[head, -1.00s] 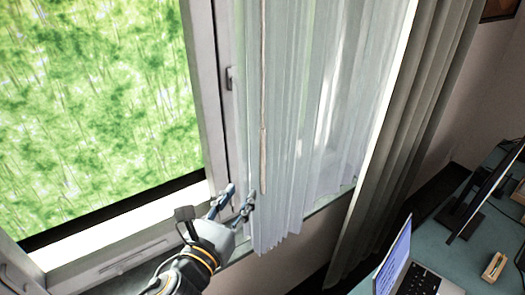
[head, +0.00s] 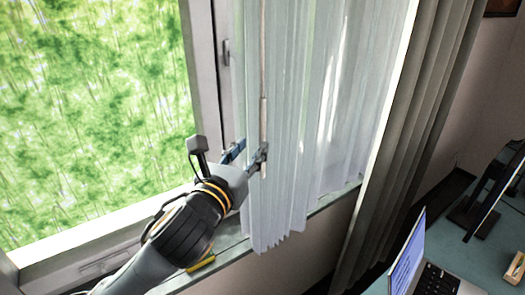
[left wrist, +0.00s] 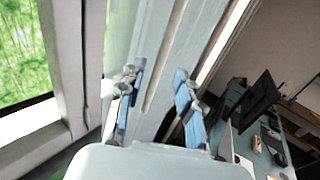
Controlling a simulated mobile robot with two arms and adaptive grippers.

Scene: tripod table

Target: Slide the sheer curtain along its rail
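The sheer curtain (head: 310,110) hangs in pale, gathered folds right of the window in the head view. A thin pull wand (head: 263,120) hangs along its left edge. My left gripper (head: 247,154) is open at the curtain's left edge, beside the lower part of the wand. Its right finger overlaps the wand in this view; I cannot tell whether they touch. In the left wrist view the two blue-padded fingers (left wrist: 158,100) stand apart, with pale curtain (left wrist: 180,35) beyond them. The rail is out of view. My right gripper is not in view.
The window frame (head: 202,75) and sill (head: 325,200) border the curtain. A small yellow thing (head: 201,263) lies partly hidden by my arm. A heavier grey-brown drape (head: 410,130) hangs to the right. A desk (head: 480,262) with laptop (head: 408,255) and monitor stands at lower right.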

